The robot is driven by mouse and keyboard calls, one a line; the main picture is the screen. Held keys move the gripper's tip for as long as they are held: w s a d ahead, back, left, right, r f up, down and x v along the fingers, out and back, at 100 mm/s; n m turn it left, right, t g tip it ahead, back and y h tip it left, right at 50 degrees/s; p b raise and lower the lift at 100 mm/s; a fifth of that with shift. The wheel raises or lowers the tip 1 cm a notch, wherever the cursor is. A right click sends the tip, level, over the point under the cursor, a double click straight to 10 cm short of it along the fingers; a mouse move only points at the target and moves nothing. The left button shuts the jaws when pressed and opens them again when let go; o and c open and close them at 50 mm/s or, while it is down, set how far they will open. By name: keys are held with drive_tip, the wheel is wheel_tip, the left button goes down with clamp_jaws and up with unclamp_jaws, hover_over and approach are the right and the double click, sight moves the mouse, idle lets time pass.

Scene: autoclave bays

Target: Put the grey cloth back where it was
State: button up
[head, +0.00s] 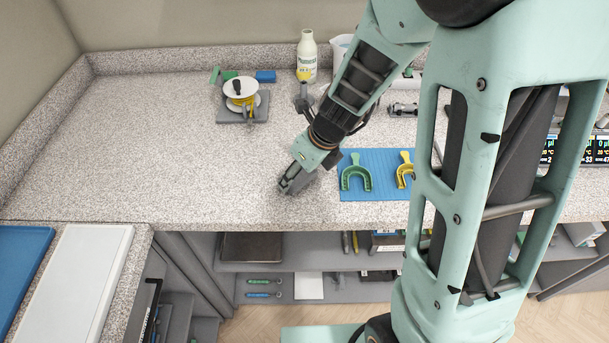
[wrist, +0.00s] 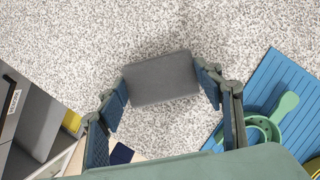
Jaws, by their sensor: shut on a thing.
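The grey cloth (wrist: 160,78) is a small, flat rectangle with rounded corners, seen in the wrist view between the two finger pads of my gripper (wrist: 164,86). My gripper is shut on its left and right ends. In the head view my gripper (head: 288,184) is low over the front of the speckled counter, left of a blue ribbed mat; there the fingers and wrist mostly hide the cloth. I cannot tell whether the cloth touches the counter.
A spool (head: 241,88) stands on a grey base behind left. A bottle (head: 307,54) stands at the back.

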drive_tip(key=shift+f, duration=0.1)
drive_tip(key=shift+f, duration=0.1)
drive_tip(key=o, duration=0.6)
drive_tip(key=shift+f, duration=0.1)
drive_tip(key=o, duration=0.4)
drive_tip(key=p+v, duration=0.4)
drive_tip(key=v, duration=0.8)
drive_tip(key=shift+a+r, duration=0.1)
drive_tip(key=shift+r, duration=0.15)
drive_tip(key=shift+w, duration=0.1)
